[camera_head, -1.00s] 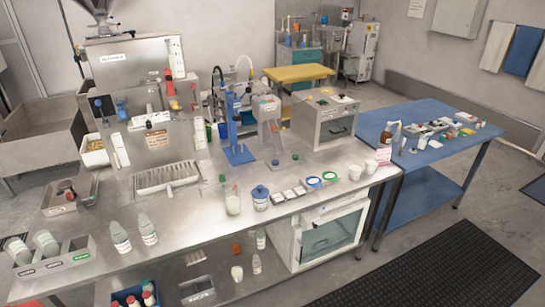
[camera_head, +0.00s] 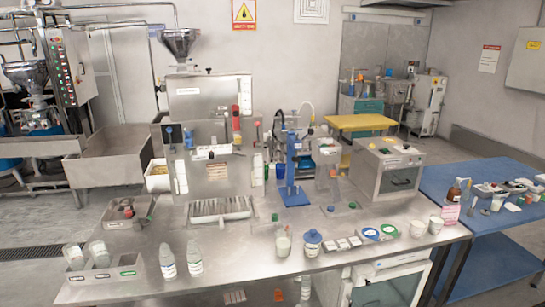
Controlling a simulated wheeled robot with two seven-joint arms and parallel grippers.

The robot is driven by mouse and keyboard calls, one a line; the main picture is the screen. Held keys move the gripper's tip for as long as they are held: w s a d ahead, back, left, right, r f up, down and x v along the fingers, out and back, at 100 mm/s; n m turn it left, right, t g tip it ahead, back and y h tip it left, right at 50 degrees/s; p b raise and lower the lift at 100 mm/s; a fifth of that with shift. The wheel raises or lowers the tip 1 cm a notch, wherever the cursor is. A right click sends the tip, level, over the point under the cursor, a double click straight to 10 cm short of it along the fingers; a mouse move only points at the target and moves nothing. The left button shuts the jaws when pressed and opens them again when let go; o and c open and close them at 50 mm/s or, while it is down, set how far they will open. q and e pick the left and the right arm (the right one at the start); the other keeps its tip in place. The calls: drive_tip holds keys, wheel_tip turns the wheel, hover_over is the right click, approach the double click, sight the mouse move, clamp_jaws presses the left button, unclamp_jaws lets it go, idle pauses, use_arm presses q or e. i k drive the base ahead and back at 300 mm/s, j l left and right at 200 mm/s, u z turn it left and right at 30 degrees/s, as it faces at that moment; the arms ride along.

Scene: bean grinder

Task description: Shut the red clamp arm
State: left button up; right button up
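A steel bean grinder (camera_head: 212,95) with a dark hopper (camera_head: 180,44) on top stands at the back left of the steel bench. A small upright red part (camera_head: 236,117) is on the right of its front; it looks like the red clamp arm, but it is too small to tell whether it is open or shut. A blue-handled part (camera_head: 188,138) is on the left of the same front. Neither of my grippers is in view.
A blue stand (camera_head: 292,165), a steel oven-like box (camera_head: 388,170), a drip tray (camera_head: 220,209), bottles (camera_head: 167,261) and cups (camera_head: 435,225) stand on the steel bench (camera_head: 240,262). A blue table (camera_head: 487,217) adjoins at right.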

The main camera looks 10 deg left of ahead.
sight(235, 108)
drive_tip(key=i+l, duration=0.3)
drive_tip(key=i, duration=0.15)
drive_tip(key=i+l+u, duration=0.15)
drive_tip(key=i, duration=0.35)
drive_tip(key=i+l, duration=0.45)
